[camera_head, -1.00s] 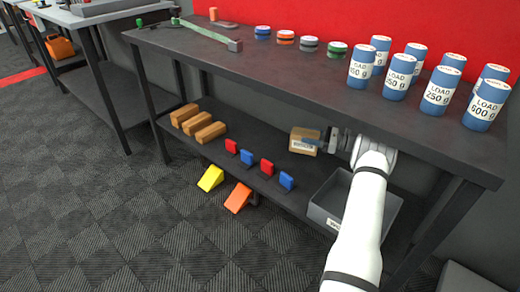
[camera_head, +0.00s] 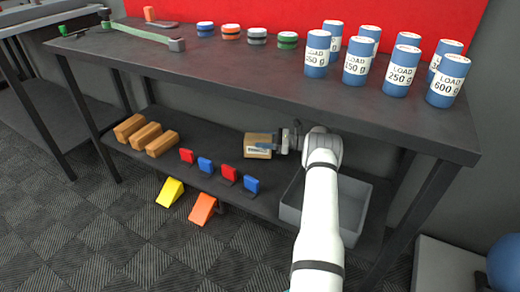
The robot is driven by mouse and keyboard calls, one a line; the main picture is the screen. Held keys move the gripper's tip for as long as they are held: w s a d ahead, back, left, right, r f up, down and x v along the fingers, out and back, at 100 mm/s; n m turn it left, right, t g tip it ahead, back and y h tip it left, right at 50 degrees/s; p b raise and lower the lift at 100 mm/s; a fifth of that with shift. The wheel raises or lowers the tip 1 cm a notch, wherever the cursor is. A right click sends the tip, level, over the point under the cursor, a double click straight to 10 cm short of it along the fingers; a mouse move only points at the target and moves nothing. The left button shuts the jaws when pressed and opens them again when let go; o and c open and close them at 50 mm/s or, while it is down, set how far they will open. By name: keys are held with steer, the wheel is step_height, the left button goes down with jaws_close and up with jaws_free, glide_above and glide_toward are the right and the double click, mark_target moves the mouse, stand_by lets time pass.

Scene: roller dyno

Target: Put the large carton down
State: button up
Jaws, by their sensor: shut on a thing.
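The large carton (camera_head: 257,141), a tan box with a pale label, is at the lower shelf of the bench, behind the red and blue blocks. My gripper (camera_head: 277,143) comes in from the right and is shut on the carton. The carton looks upright. Its underside is close to the shelf (camera_head: 265,205), but I cannot tell whether it touches. My white arm hides part of the shelf and the grey bin.
Red and blue blocks (camera_head: 229,173) stand in front of the carton. Wooden blocks (camera_head: 146,135) lie at the left, and a grey bin (camera_head: 352,233) stands at the right. Load cylinders (camera_head: 356,60) stand on the bench top (camera_head: 240,75) above. Yellow and orange wedges (camera_head: 170,191) are below.

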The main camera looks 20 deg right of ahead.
steer(key=shift+f+b, duration=0.35)
steer(key=shift+f, duration=0.95)
steer(key=shift+f, duration=0.1)
steer(key=o, duration=1.4)
steer(key=shift+s, duration=0.1)
steer(key=p+v, duration=0.2)
steer(key=v, duration=0.5)
steer(key=shift+s+d, duration=0.1)
steer(key=shift+d, duration=0.1)
